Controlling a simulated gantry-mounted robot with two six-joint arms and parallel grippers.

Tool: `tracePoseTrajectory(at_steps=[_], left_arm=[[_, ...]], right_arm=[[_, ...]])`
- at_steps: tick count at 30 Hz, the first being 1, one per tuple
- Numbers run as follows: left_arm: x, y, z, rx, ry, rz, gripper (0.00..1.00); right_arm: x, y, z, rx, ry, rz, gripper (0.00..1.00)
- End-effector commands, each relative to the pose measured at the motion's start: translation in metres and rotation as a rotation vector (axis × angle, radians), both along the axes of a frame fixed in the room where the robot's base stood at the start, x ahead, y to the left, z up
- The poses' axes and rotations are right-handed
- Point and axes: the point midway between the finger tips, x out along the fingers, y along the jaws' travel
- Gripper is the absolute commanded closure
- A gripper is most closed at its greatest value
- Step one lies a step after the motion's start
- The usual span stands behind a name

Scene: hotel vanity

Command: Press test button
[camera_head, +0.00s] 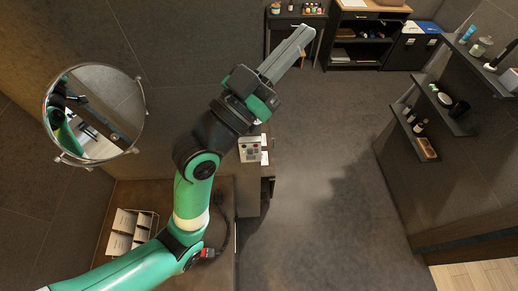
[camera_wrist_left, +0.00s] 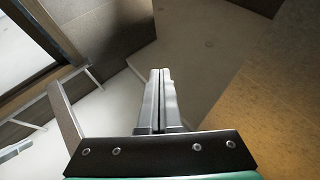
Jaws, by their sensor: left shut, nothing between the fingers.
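My left gripper (camera_head: 303,34) points up and to the right in the head view, over the dark floor. It is shut and empty, and its two grey fingers (camera_wrist_left: 160,78) lie together in the left wrist view. A small pale box (camera_head: 250,149) with dark and red marks on its face sits beside my left arm at the vanity's edge. A small red and black piece (camera_head: 208,252) with a dark cord lies on the vanity, close to my arm. I cannot tell which one carries the test button. The gripper is apart from both. My right gripper is not in view.
The brown vanity top (camera_head: 168,193) holds a rack of white cards (camera_head: 128,230). A round mirror (camera_head: 95,114) stands out from the wall at left. Shelves with bottles (camera_head: 436,102) line the right wall. A cabinet (camera_head: 362,35) stands at the back. The floor (camera_head: 325,150) is clear.

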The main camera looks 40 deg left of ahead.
Motion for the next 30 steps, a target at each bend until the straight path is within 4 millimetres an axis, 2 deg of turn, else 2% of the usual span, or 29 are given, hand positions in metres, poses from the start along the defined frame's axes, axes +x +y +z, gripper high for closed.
tracePoseTrajectory(at_steps=[1,6,14,20,24,27,30], left_arm=[[0.008,0.005,-0.027,-0.01,0.048,-0.004,1.0],[0.025,0.021,-0.109,-0.056,0.192,-0.012,1.0],[0.024,0.049,-0.236,-0.155,0.404,0.004,1.0],[0.002,0.07,-0.331,-0.245,0.559,0.036,1.0],[-0.022,0.082,-0.394,-0.312,0.663,0.067,1.0],[-0.041,0.088,-0.431,-0.356,0.725,0.088,1.0],[-0.056,0.091,-0.458,-0.389,0.771,0.105,1.0]], right_arm=[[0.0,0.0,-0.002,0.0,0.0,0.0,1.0],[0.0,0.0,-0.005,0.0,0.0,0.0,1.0],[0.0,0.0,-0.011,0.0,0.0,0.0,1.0],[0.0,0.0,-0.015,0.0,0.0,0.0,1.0],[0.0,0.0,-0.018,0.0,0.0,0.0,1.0],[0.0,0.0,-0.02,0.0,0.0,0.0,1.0],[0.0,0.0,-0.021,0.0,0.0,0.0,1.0]])
